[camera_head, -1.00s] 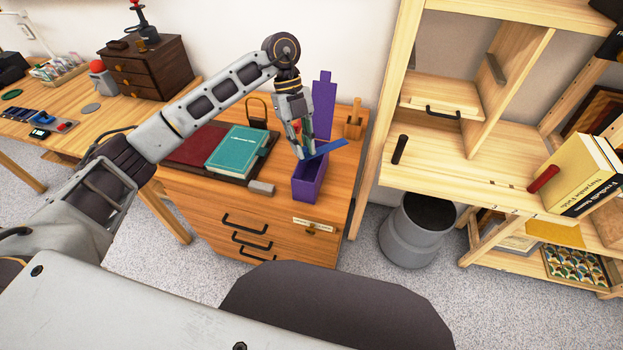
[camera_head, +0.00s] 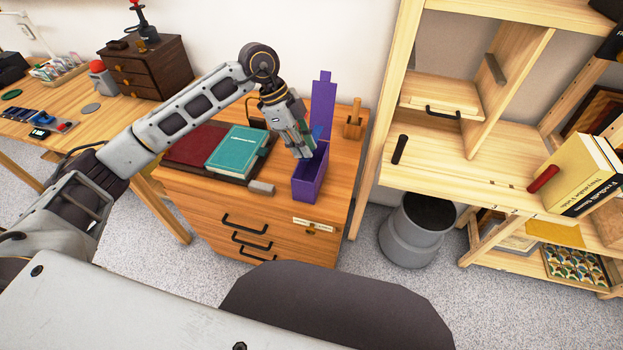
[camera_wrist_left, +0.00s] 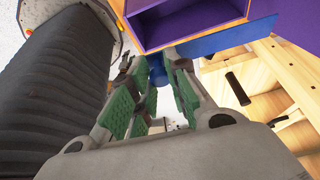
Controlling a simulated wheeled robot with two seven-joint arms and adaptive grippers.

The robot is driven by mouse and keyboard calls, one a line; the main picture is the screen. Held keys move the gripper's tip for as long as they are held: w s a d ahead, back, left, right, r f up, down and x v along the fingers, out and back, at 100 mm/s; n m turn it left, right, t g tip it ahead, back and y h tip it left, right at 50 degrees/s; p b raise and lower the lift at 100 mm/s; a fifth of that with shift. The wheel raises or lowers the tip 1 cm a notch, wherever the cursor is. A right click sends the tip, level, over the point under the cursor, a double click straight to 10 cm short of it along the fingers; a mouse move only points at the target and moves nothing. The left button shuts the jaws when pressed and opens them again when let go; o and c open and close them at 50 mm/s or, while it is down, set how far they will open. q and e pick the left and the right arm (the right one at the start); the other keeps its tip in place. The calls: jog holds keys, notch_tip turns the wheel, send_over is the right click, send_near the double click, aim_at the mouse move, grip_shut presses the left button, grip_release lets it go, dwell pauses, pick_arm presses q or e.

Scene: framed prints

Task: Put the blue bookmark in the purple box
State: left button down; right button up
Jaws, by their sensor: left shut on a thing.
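The purple box (camera_head: 309,183) stands open on the wooden drawer cabinet, its tall lid (camera_head: 323,100) upright at the back. My left gripper (camera_head: 304,152) is over the box's left rear part, fingers pointing down at the opening. It is shut on the blue bookmark (camera_head: 317,132), which is mostly hidden behind the fingers in the head view. In the left wrist view the bookmark (camera_wrist_left: 225,37) extends to the right beside the rim of the box (camera_wrist_left: 188,38). I cannot tell whether its lower end is inside the box. My right gripper is not in view.
A teal book (camera_head: 236,151) and a dark red book (camera_head: 196,143) lie on a dark tray left of the box. A grey block (camera_head: 261,188) lies in front. A small wooden holder (camera_head: 353,128) stands at right. A shelf unit (camera_head: 440,165) rises farther right.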

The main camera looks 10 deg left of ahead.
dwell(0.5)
pick_arm(q)
notch_tip(320, 180, down, 6)
jog(key=shift+b, duration=0.3)
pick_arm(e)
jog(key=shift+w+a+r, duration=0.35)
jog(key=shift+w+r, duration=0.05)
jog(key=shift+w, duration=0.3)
pick_arm(q)
jog(key=shift+f, duration=0.2)
notch_tip(320, 180, down, 4)
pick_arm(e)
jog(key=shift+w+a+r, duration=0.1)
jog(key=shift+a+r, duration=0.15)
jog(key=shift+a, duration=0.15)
pick_arm(q)
jog(key=shift+f, duration=0.35)
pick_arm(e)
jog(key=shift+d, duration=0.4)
pick_arm(q)
jog(key=shift+b, duration=0.3)
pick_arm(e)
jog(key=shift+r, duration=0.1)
